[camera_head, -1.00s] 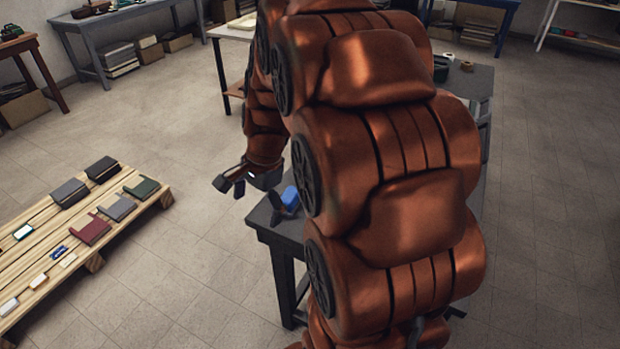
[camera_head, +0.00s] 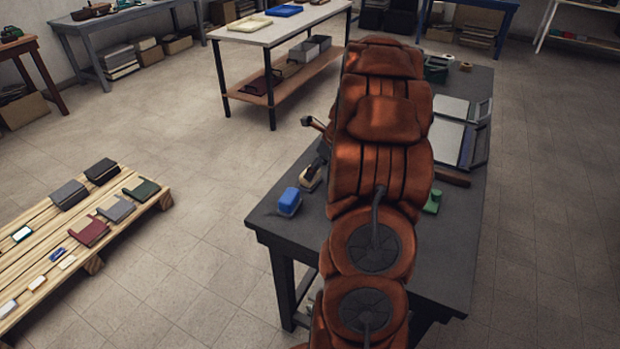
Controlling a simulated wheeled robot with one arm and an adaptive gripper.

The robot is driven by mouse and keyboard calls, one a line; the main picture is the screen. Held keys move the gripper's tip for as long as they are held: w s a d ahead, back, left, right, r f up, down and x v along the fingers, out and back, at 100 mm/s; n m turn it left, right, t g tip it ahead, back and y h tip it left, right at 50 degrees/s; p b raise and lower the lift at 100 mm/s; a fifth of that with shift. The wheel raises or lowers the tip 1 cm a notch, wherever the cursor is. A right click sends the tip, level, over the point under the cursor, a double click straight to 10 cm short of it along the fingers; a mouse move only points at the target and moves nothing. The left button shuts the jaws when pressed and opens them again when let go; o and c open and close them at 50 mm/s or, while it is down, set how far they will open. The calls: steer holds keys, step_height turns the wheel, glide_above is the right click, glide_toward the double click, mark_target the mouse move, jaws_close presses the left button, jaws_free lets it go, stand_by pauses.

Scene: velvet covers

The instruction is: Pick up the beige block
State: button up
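A beige block (camera_head: 311,178) with a dark part sits on the dark table (camera_head: 268,217), just behind a blue block (camera_head: 289,201) and close to the left side of my arm. A small flat beige piece (camera_head: 67,262) also lies on the wooden pallet at left; which of the two is the task's block I cannot tell for certain. What looks like a finger of my gripper (camera_head: 308,122) shows beyond the beige block on the table, apart from it. The rest of my gripper is hidden behind my arm, so its opening does not show.
The pallet (camera_head: 95,264) holds several book-like covers and small blocks. On the dark table, a green item (camera_head: 432,201) and grey frames lie right of my arm. A pale table (camera_head: 262,36) with trays stands behind. The floor between pallet and table is clear.

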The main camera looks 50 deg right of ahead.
mark_target(304, 185)
steer(key=shift+w+p+x, duration=0.15)
steer(key=shift+p+x, duration=0.25)
steer(key=shift+x, duration=1.1)
steer(key=shift+w+p+x, duration=0.15)
steer(key=shift+p+x, duration=0.2)
steer(key=shift+x, duration=1.15)
steer(key=shift+r, duration=0.1)
steer(key=c, duration=1.2)
